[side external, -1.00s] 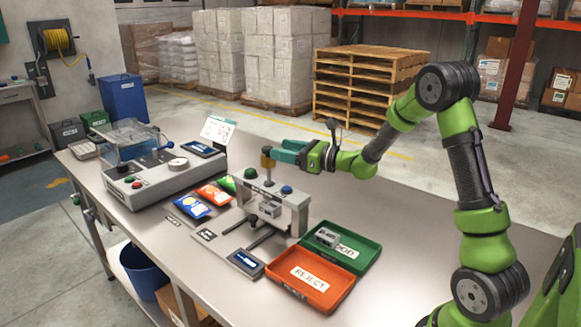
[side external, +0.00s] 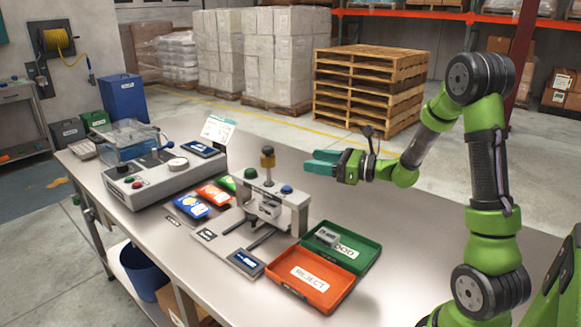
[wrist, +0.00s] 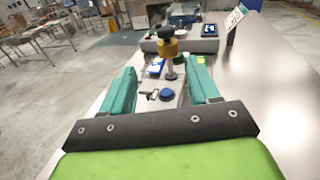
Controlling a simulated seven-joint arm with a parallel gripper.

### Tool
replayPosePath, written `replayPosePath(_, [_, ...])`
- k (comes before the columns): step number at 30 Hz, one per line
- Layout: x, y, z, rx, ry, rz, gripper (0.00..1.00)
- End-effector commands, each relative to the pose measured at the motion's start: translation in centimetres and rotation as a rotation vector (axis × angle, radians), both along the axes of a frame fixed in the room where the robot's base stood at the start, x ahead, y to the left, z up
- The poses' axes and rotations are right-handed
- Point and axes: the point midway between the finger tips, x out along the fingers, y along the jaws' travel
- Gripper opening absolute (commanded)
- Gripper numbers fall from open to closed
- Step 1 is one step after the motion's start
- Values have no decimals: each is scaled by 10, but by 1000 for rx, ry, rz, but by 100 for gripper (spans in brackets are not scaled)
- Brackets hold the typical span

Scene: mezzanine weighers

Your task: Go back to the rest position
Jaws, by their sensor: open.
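My gripper (side external: 322,162) has teal fingers and a green body. In the side external view it hangs level above the table, to the right of the small press and apart from it. In the wrist view the two fingers (wrist: 160,88) are spread with nothing between them, and the press's knob lies beyond them. The grey press (side external: 291,198) stands mid-table with a brown and black knob (side external: 267,157) on top, a green button and a blue button. The knob also shows in the wrist view (wrist: 167,46).
A green tray (side external: 367,262) holding a small grey block (side external: 327,236) and an orange REJECT tray (side external: 290,284) lie right of the press. The table's right part is clear.

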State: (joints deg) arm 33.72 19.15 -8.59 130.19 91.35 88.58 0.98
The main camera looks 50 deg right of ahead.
Motion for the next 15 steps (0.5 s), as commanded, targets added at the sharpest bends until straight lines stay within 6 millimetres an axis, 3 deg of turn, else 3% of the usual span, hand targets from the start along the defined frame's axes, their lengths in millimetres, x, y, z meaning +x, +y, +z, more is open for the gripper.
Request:
replayPosePath(2, [-8,18,-17,-69,67,85,60])
replayPosePath(5, [-29,61,-26,-253,140,288,60])
replayPosePath(9, [-78,125,-32,-656,183,644,60])
replayPosePath(12, [-114,149,-33,-999,163,871,60])
replayPosePath(15, [-143,157,-29,-1357,105,1048,60])
